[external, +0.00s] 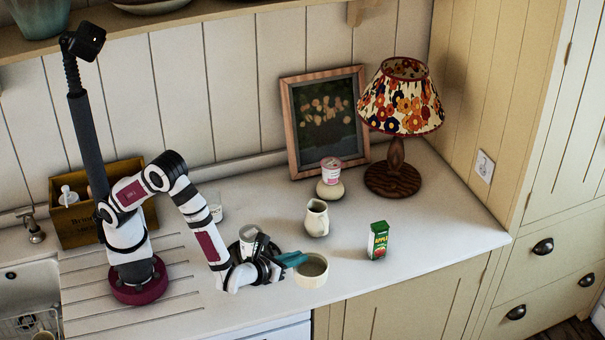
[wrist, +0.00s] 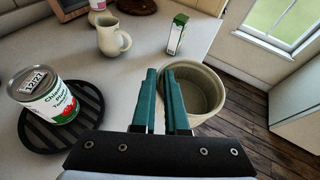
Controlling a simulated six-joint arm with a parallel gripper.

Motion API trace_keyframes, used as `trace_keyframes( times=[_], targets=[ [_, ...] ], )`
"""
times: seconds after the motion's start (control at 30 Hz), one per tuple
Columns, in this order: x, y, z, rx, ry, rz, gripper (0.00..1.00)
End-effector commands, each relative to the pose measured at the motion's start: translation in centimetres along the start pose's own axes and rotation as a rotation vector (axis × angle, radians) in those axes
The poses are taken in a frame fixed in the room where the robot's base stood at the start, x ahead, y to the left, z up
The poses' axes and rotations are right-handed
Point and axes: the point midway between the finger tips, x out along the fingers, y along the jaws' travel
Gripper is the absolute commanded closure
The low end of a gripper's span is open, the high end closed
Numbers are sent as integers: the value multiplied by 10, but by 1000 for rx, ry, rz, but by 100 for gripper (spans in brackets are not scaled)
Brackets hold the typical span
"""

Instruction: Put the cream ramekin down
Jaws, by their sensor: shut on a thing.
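The cream ramekin (external: 312,280) is near the counter's front edge in the external view, just right of my gripper (external: 298,260). In the wrist view the ramekin (wrist: 208,98) is upright and open at the top. My gripper's teal fingers (wrist: 172,70) are shut on the left part of its rim in that view. The ramekin overlaps the floor beyond the counter edge in the wrist view. I cannot tell whether its base touches the counter.
A tomato tin (wrist: 45,100) stands on a black ribbed trivet (wrist: 88,92) beside my gripper. A cream jug (external: 317,219), a green apple carton (external: 378,241), a stacked pink-lidded pot (external: 331,171) and a lamp (external: 393,176) stand beyond. Counter (external: 440,245) right of the carton is clear.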

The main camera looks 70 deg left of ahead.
Motion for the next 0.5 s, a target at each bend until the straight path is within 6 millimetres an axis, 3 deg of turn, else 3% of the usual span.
trace_keyframes(
  times=[0.07,0.17,0.33,0.5],
  targets=[
    [4,5,17,-10,-3,10,100],
    [11,20,59,-21,-6,26,100],
    [14,69,158,-18,-8,3,100],
    [-5,126,245,11,-7,-72,100]
  ],
)
